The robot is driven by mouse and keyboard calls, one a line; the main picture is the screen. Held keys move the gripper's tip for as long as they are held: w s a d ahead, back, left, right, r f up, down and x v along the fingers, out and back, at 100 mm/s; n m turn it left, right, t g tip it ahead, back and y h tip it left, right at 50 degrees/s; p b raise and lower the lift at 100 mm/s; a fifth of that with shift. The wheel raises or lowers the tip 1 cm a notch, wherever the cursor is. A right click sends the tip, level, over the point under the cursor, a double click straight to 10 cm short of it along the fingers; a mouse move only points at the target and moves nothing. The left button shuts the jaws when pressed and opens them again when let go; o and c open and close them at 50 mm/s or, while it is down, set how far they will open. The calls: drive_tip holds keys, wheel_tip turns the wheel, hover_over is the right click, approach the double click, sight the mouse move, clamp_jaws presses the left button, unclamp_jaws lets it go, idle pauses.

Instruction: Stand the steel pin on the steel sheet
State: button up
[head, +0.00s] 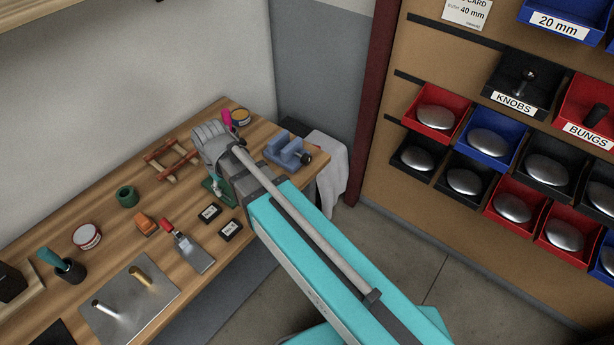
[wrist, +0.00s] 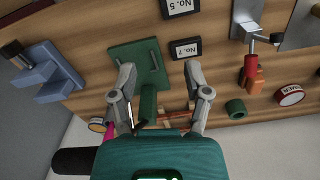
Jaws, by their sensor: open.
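The steel pin (head: 104,309) is a short silver cylinder on the steel sheet (head: 165,292), at the lower left of the head view. Part of the sheet shows at the top right of the wrist view (wrist: 306,22). My gripper (wrist: 158,68) is open and empty, over the bench's far end, well away from the pin. A green fixture (wrist: 132,52) shows beyond and between its fingers; I cannot tell the clearance.
A blue vice (head: 288,153) and wooden rack (head: 171,160) are near my gripper. Bins (head: 436,110) line the right wall.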

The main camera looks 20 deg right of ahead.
drive_tip(key=s+d+m, duration=0.3)
drive_tip(key=d+m, duration=0.2)
drive_tip(key=d, duration=1.7)
drive_tip(key=shift+d, duration=0.4)
